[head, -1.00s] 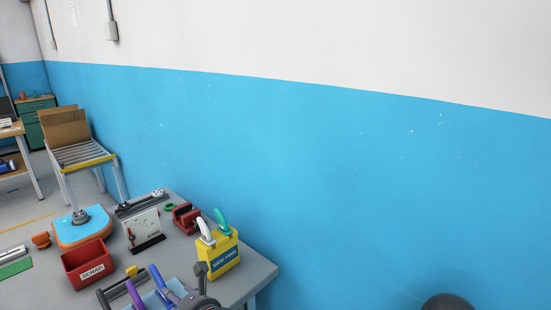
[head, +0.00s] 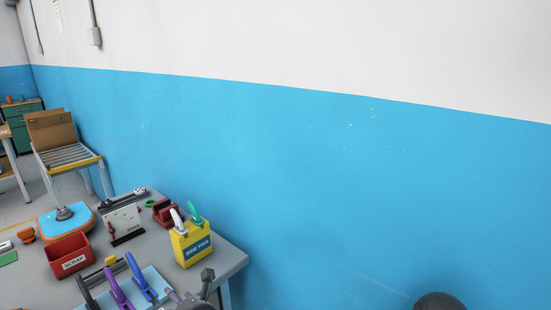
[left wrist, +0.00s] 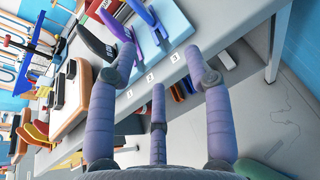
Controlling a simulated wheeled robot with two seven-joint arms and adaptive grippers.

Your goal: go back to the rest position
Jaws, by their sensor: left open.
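My left gripper (head: 194,291) is at the bottom of the head view, just off the near right side of the grey workbench (head: 232,262). In the left wrist view its purplish-grey fingers (left wrist: 165,80) are spread apart with nothing between them. They point past the bench edge, with floor showing below. My right gripper is not in view; a dark rounded part at the lower right of the head view is too little to tell.
Near the gripper, a light blue board (head: 160,283) holds purple, blue and black handled tools. A yellow box (head: 192,246), a red scrap bin (head: 69,256) and a gauge stand (head: 121,222) are on the bench. The blue wall (head: 350,190) fills the right.

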